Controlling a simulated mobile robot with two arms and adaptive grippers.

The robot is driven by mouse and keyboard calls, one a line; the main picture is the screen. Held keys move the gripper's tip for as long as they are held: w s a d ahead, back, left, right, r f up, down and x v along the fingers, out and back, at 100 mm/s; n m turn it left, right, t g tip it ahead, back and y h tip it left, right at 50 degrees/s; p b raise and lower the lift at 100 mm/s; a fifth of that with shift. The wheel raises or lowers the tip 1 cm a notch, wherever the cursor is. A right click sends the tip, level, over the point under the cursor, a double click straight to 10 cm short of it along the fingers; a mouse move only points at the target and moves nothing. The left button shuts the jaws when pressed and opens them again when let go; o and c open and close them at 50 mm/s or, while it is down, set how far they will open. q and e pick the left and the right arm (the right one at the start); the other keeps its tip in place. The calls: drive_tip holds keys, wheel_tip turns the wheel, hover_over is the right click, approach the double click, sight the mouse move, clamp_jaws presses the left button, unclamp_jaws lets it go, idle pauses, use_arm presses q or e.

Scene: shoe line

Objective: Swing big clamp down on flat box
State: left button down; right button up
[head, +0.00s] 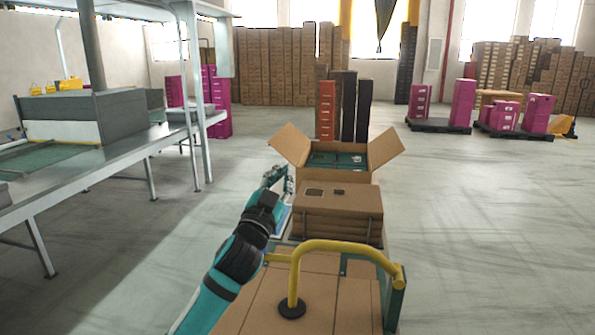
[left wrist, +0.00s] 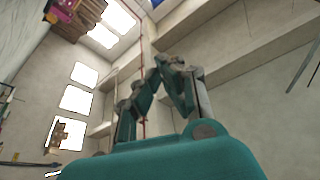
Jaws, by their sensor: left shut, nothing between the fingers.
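The big clamp (head: 345,246) is a thick yellow bent bar in the head view. It runs from a teal post at the right to a round black pad (head: 292,309) at its left end. The pad is over the flat brown box (head: 335,308) at the bottom; I cannot tell whether it touches. My left gripper (head: 277,178) is beyond the clamp, to the left of the stacked cartons, and apart from the clamp. In the left wrist view its teal fingers (left wrist: 165,68) come together with nothing between them. My right gripper is out of view.
Flat cartons (head: 340,212) are stacked beyond the clamp, before an open carton (head: 337,172) with teal contents. A grey workbench (head: 100,160) stands at left. Magenta boxes (head: 462,103) stand on pallets at back right. The floor at right is clear.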

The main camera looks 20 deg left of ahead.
use_arm(q)
drive_tip(key=f+b+v, duration=0.1)
drive_tip(key=v, duration=0.7)
drive_tip(key=shift+w+d, duration=0.15)
drive_tip(key=shift+d, duration=0.2)
drive_tip(key=shift+f, duration=0.1)
